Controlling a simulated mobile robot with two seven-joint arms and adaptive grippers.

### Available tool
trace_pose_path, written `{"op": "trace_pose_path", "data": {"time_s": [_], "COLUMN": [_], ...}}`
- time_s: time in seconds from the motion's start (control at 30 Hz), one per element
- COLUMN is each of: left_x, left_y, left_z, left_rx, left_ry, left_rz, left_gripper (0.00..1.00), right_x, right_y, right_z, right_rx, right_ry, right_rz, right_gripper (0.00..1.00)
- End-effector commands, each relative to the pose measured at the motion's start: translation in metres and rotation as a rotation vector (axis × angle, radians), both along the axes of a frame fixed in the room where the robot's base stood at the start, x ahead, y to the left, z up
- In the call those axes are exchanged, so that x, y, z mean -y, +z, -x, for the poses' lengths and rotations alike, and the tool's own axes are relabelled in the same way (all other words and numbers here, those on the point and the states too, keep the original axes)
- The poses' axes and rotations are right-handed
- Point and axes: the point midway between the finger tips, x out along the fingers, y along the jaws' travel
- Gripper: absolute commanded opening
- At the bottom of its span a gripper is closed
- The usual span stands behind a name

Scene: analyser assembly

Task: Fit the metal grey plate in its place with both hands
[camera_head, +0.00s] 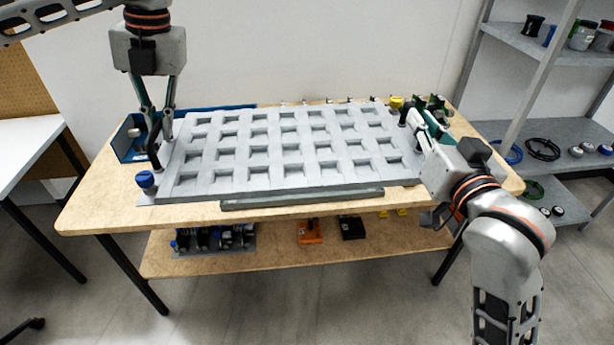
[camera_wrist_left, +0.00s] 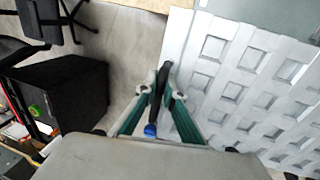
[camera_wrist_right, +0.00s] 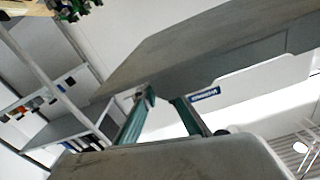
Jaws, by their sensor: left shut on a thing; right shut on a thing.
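The metal grey plate (camera_head: 310,184), a wide sheet with rows of rectangular pockets, spans the middle of the table in the head view. It looks roughly level; I cannot tell whether it rests fully on what lies under it. My left gripper (camera_head: 161,139) is shut on the black handle (camera_head: 154,157) at the plate's left end; the handle also shows between the fingers in the left wrist view (camera_wrist_left: 158,100). My right gripper (camera_head: 416,137) is shut at the plate's right end, apparently on a black handle there, which is mostly hidden. In the right wrist view a grey slab (camera_wrist_right: 190,45) rises beyond the fingers.
The wooden table (camera_head: 100,205) carries a blue tray (camera_head: 128,145) behind left and green parts (camera_head: 434,104) behind right. A blue knob (camera_head: 145,180) stands by the front left corner. A grey bar (camera_head: 300,199) runs along the front. Shelves (camera_head: 560,130) stand at right.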

Motion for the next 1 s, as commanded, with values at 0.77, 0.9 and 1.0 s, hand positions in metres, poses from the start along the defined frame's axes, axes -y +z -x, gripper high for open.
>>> {"op": "trace_pose_path", "data": {"time_s": [0.77, 0.9, 1.0], "left_x": [-0.001, -0.001, -0.001], "left_y": [-0.011, -0.026, -0.037], "left_z": [0.0, -0.001, -0.001], "left_rx": [0.0, 0.0, -0.001], "left_ry": [0.001, 0.001, 0.001], "left_rz": [-0.001, -0.001, -0.001], "left_gripper": [0.0, 0.0, 0.0], "right_x": [0.003, 0.003, 0.003], "right_y": [-0.01, -0.025, -0.037], "right_z": [-0.001, -0.001, -0.001], "right_rx": [0.003, 0.002, 0.001], "right_ry": [-0.008, -0.006, -0.007], "right_rz": [0.001, -0.001, 0.0], "right_gripper": [0.0, 0.0, 0.0]}}
